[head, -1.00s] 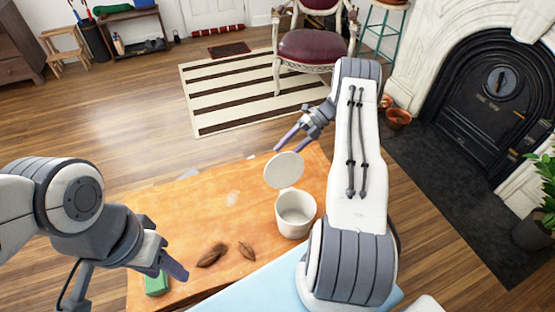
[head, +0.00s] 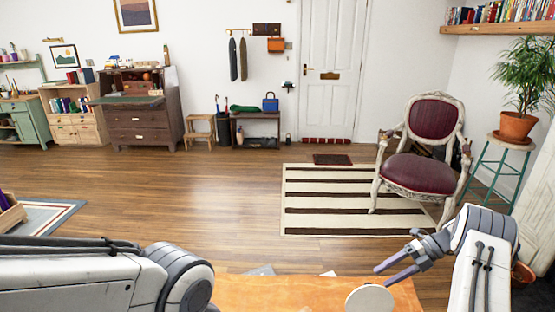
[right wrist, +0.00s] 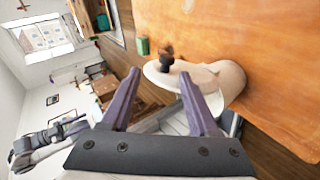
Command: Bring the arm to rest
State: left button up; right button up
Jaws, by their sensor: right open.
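My right gripper (head: 380,276) is at the lower right of the head view, open and empty, with its purple fingers pointing left above the table's far edge. Whether the fingers touch the lid I cannot tell. My left arm crosses the lower left of the head view; its gripper does not show there.
The orange wooden table (head: 290,292) is at the bottom. A red armchair (head: 420,172) stands on a striped rug (head: 325,203) beyond. The wooden floor (head: 215,200) is open at centre left.

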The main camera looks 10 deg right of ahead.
jog(key=s+a+r+n+g+h+p, duration=0.1)
jog(key=a+r+n+g+h+p, duration=0.1)
jog(key=a+r+n, duration=0.75)
jog(key=a+r+n+g+h+p, duration=0.25)
jog(key=a+r+n, duration=0.4)
jog(key=a, duration=0.55)
jog(key=s+a+r+n+t+h+p, duration=0.15)
jog(key=s+a+r+n+h, duration=0.35)
jog(key=s+a+n, duration=0.65)
jog(key=s+a+r+n+t+p, duration=0.1)
jog(key=s+r+n, duration=0.3)
jog(key=s+n, duration=1.1)
jog(key=n+t+p, duration=0.1)
jog(key=n, duration=0.3)
jog(key=shift+r+t+p, duration=0.25)
jog(key=shift+t+p, duration=0.05)
jog(key=shift+p, duration=0.05)
